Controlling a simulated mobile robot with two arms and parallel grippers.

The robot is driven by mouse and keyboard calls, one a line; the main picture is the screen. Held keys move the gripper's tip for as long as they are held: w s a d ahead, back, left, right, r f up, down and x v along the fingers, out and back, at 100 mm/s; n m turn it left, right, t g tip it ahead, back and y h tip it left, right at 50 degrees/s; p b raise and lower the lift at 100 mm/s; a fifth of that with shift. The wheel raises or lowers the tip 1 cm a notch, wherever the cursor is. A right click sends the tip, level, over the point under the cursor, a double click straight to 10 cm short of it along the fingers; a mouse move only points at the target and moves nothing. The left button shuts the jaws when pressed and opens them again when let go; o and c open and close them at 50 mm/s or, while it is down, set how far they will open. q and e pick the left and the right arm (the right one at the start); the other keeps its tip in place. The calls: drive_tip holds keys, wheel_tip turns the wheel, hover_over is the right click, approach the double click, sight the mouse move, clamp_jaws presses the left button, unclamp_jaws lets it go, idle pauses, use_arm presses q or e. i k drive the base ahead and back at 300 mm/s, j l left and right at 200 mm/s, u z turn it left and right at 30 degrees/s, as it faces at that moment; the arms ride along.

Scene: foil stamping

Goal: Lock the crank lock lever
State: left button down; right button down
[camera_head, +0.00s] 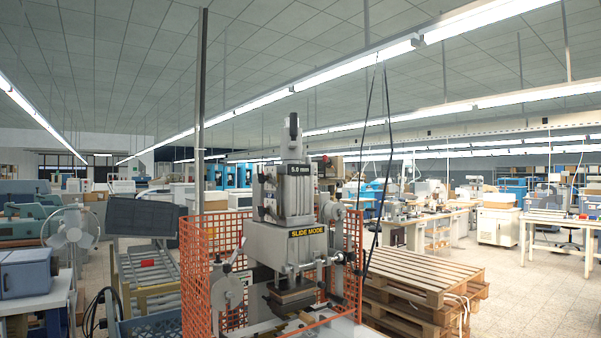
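The foil stamping press (270,243) stands upright at the lower middle, with a "SLIDE MODE" label (309,232) on its front and a "5.0 mm" display (299,169) above it. A black-topped handle (293,127) stands at its top. A pale round disc (227,292) is at its left side, and a grey round part (333,211) is at its right. I cannot tell which small part is the crank lock lever or how it is set. Neither of my grippers can be made out in this view.
Orange mesh guarding (196,275) stands around the press's sides. Stacked wooden pallets (425,275) are close on the right. A roller conveyor (150,272) and a pale fan (72,236) are on the left. Open tiled floor (540,300) lies at the right.

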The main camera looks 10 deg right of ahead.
sight(308, 160)
drive_tip(key=i+l, duration=0.2)
drive_tip(key=l, duration=0.15)
drive_tip(key=i+l+u, duration=0.1)
drive_tip(key=l, duration=0.3)
drive_tip(key=i+l+u, duration=0.1)
drive_tip(key=i+l, duration=0.35)
drive_tip(key=l, duration=0.3)
drive_tip(key=i+l+u, duration=0.1)
drive_tip(key=l, duration=0.3)
drive_tip(key=i+l, duration=0.25)
drive_tip(key=l, duration=0.2)
drive_tip(key=i+l+u, duration=0.1)
drive_tip(key=l, duration=0.3)
drive_tip(key=i+l+u, duration=0.1)
drive_tip(key=l, duration=0.3)
drive_tip(key=i, duration=0.1)
